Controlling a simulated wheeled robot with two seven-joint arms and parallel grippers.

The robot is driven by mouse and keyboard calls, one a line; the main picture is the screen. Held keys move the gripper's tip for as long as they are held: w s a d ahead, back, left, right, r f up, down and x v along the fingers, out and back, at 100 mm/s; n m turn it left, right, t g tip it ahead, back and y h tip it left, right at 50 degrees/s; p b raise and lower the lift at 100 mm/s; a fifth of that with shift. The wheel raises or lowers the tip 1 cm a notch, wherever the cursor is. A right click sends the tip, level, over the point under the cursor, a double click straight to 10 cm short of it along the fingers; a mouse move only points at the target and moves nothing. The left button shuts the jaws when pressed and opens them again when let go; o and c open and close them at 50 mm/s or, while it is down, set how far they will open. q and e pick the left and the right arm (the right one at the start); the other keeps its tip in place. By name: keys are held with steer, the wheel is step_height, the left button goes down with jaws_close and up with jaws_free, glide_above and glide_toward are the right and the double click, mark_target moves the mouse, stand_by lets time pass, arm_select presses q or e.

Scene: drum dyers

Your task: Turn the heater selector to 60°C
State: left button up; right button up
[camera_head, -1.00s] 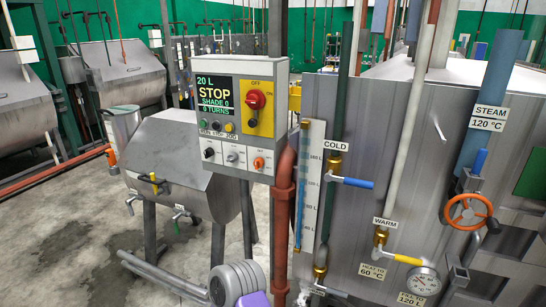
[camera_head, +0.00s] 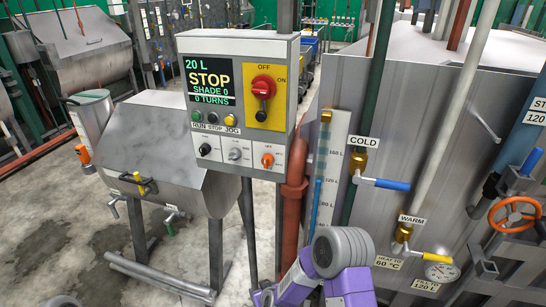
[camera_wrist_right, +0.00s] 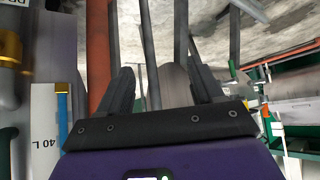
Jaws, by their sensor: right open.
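The grey control box (camera_head: 300,110) stands left of centre in the head view. Its lower row holds three small rotary selectors: a black one (camera_head: 204,150), a grey one (camera_head: 235,154) and an orange one (camera_head: 267,160). Their lettering is too small to read, so I cannot tell which is the heater selector. My right gripper (camera_wrist_right: 163,82) is open in the right wrist view, its two dark fingers apart with nothing visibly held. Parts of my right arm show low in the head view, below and right of the box. My left gripper is not in view.
The large steel tank (camera_head: 415,130) carries a blue-handled cold valve (camera_head: 385,184), a yellow-handled warm valve (camera_head: 428,255) and an orange handwheel (camera_head: 515,218). A rust-red pipe (camera_head: 293,192) runs beside the box. A steel drum (camera_head: 165,150) stands behind left. Space before the box looks clear.

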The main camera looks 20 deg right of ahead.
steer(key=w+d+r+n+t+h+p, duration=0.1)
steer(key=w+r+t+h, duration=0.15)
steer(key=w+r, duration=0.5)
steer(key=w+d+r+t+h+p, duration=0.1)
steer(key=w+r+t+h, duration=0.3)
steer(key=r, duration=0.6)
steer(key=h+p, duration=0.2)
steer(key=h, duration=0.2)
glide_toward(265, 164)
steer(key=x, duration=0.3)
steer(key=shift+t+y, duration=0.25)
steer(key=shift+x, duration=3.45)
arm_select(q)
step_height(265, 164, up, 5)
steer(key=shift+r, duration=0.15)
arm_select(e)
steer(key=shift+s+d+f, duration=0.1)
steer(key=shift+d, duration=0.05)
steer(key=c, duration=1)
steer(key=shift+c, duration=0.2)
